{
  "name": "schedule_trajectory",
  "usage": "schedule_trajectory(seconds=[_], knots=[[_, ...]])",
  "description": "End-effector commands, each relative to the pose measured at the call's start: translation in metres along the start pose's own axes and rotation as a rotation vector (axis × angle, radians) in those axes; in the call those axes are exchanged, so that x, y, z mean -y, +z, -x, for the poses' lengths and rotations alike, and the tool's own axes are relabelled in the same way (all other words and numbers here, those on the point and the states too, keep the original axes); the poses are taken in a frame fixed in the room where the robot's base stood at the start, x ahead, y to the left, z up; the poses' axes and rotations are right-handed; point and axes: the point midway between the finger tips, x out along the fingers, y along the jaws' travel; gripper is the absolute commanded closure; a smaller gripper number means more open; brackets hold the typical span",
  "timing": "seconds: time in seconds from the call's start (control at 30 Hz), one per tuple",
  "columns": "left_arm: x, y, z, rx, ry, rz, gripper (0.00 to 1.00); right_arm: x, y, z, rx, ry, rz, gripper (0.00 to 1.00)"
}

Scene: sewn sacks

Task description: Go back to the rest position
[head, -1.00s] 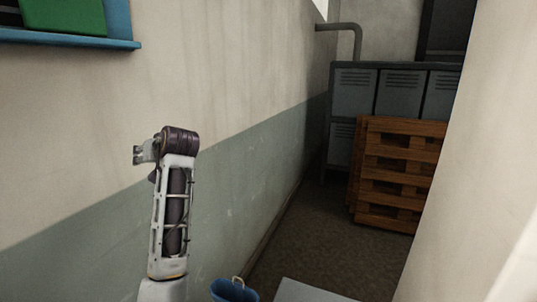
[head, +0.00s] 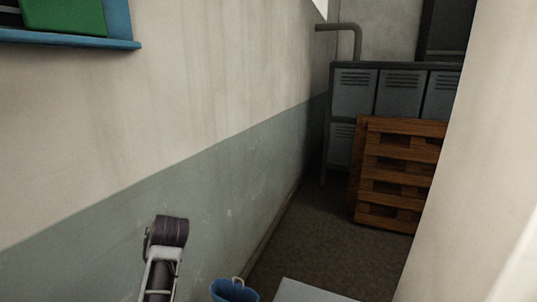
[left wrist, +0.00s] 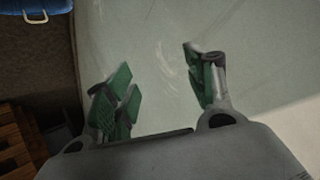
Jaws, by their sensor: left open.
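My left gripper (left wrist: 160,92) shows in the left wrist view with its green-padded fingers spread apart and nothing between them. Beyond the fingers is the grey-green lower part of the wall. In the head view only a link of my left arm shows at the bottom, left of centre; its gripper is out of that picture. My right gripper is in neither view.
A wall runs along the left, with a blue shelf (head: 70,40) holding a green thing (head: 62,16). A blue container (head: 233,291) with a handle is at the bottom. Wooden pallets (head: 398,172) lean before grey lockers (head: 402,92). A pale wall closes the right; floor between is clear.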

Motion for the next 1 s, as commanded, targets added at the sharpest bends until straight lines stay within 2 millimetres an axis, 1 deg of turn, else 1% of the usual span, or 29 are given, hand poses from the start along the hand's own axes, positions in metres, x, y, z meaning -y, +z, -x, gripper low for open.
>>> schedule_trajectory(seconds=[0.03,0.1,0.47,0.77,1.0], knots=[[-0.003,0.014,-0.002,0.013,0.012,-0.012,0.46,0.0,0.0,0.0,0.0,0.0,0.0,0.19],[-0.007,0.03,-0.004,0.029,0.032,-0.028,0.46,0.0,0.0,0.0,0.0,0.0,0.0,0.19],[-0.027,0.115,-0.003,0.111,0.14,-0.1,0.46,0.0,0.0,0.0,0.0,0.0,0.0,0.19],[-0.04,0.183,0.009,0.184,0.236,-0.157,0.46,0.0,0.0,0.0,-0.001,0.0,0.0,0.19],[-0.048,0.236,0.027,0.244,0.317,-0.2,0.46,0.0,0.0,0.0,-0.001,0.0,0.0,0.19]])
